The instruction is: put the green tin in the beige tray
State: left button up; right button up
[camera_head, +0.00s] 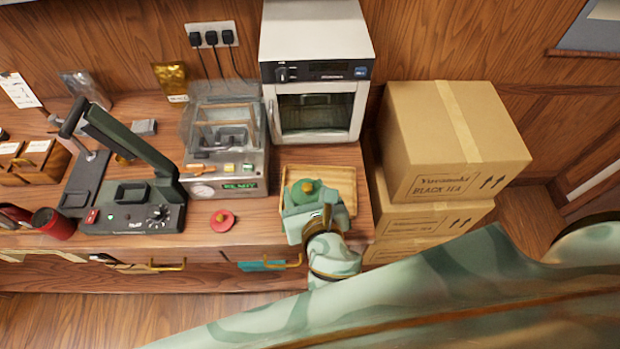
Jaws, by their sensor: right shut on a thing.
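The green tin (303,192), with a gold spot on top, shows at the far end of my right gripper. My right gripper (308,200) is shut on the tin and covers much of it. The tin is over the beige tray (346,177), a shallow slatted tray at the right end of the counter. I cannot tell whether the tin touches the tray floor. My gripper and wrist hide the tray's front left part. My left gripper is not in view.
A white oven (316,110) stands just behind the tray. Stacked cardboard boxes (455,140) rise to its right. Left of the tray are a red round lid (222,220), a gauge machine (228,165) and a dark green press (135,205).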

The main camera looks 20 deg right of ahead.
jog(key=w+f+b, duration=0.1)
jog(key=w+f, duration=0.3)
jog(key=w+d+f+b, duration=0.1)
jog(key=w+f+b, duration=0.1)
jog(key=w+f, duration=0.2)
jog(key=w+d+f+b, duration=0.1)
jog(key=w+f+b, duration=0.1)
jog(key=w+f, duration=0.2)
jog(key=shift+d+f, duration=0.2)
jog(key=shift+f, duration=0.05)
jog(key=shift+r, duration=0.15)
jog(key=o, duration=1)
